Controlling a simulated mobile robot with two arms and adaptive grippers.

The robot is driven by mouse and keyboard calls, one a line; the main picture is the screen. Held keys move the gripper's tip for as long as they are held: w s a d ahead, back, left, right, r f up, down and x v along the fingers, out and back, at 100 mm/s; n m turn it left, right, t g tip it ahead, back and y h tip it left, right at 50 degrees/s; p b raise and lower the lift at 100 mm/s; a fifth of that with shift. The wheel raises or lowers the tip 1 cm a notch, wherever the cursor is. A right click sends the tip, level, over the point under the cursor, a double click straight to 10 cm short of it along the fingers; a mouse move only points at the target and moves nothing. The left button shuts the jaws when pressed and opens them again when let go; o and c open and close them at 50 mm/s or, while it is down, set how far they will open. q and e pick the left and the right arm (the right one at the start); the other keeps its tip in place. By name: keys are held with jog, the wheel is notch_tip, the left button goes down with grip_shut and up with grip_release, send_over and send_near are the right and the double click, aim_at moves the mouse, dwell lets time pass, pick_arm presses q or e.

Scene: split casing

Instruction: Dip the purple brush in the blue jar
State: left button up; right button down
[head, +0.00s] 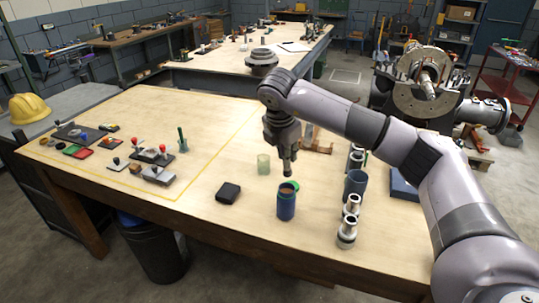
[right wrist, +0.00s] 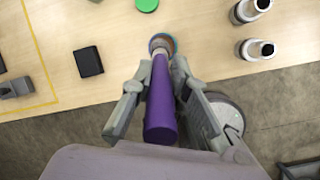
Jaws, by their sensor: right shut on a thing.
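The blue jar (head: 286,205) stands open and upright near the table's front edge, with brownish contents at its mouth. My right gripper (head: 287,172) points down just above and behind the jar in the head view. In the right wrist view it is shut on the purple brush (right wrist: 161,105), holding it by its thick purple handle. The brush's far end lines up with the jar's mouth (right wrist: 174,43) there. I cannot tell whether the bristles are inside the jar. The brush is barely discernible in the head view. My left gripper is not in view.
A green lid (head: 293,184) lies behind the jar. A black box (head: 228,193) is to its left, a pale green glass (head: 263,164) behind left. Metal cylinders (head: 347,232) stand to the right. Bare wood lies front left.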

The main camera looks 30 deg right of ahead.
jog(key=shift+f, duration=0.15)
jog(key=shift+w+d+f, duration=0.15)
jog(key=shift+f, duration=0.15)
jog(key=shift+b+x, duration=0.35)
jog(key=shift+x, duration=0.45)
jog(key=shift+w+f, duration=0.1)
jog(key=shift+f, duration=0.25)
jog(key=shift+f+b, duration=0.5)
jog(key=shift+f, duration=0.3)
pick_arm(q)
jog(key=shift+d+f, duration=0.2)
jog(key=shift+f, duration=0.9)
pick_arm(e)
jog(key=shift+f, duration=1)
pick_arm(q)
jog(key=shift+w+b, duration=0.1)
jog(key=shift+b, duration=0.2)
